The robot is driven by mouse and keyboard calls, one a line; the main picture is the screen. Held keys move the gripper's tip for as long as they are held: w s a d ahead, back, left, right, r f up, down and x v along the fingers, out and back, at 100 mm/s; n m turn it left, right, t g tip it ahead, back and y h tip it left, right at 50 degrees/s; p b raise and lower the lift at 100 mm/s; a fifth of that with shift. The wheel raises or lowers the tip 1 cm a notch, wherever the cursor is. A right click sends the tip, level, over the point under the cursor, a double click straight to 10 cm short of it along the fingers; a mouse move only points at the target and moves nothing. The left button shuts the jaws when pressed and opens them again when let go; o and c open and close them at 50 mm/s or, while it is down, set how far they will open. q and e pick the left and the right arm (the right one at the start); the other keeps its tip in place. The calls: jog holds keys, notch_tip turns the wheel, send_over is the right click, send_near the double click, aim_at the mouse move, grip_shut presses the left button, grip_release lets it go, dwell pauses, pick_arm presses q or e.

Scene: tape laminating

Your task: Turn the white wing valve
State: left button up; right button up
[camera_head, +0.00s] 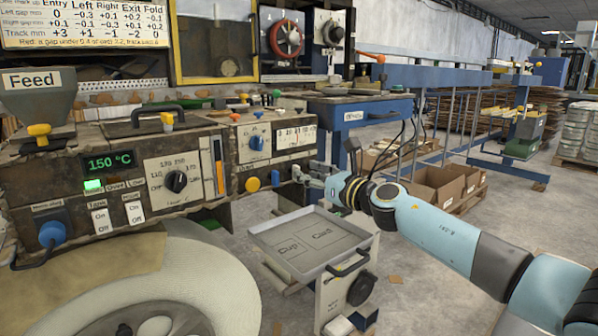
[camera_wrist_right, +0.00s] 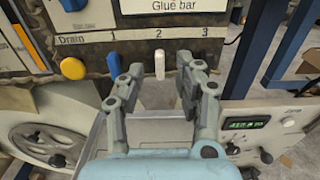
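The white wing valve (camera_wrist_right: 160,65) stands upright under the number 2 on the drain strip of the machine front, in the right wrist view. My right gripper (camera_wrist_right: 166,72) is open, with one finger on each side of the valve's line of sight. The fingers look apart from the valve, and nothing is between them. In the head view the right gripper (camera_head: 308,178) is close to the right end of the machine front and covers the valve's area. My left gripper is not in view.
A blue valve (camera_wrist_right: 115,63) and a yellow knob (camera_wrist_right: 73,68) sit left of the white valve. A metal tray (camera_head: 312,241) stands below my right gripper. A blue bench (camera_head: 352,115) and cardboard boxes (camera_head: 440,184) are behind and to the right.

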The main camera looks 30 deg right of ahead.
jog(key=w, duration=0.4)
jog(key=shift+a+b, duration=0.15)
jog(key=shift+b, duration=0.2)
grip_shut()
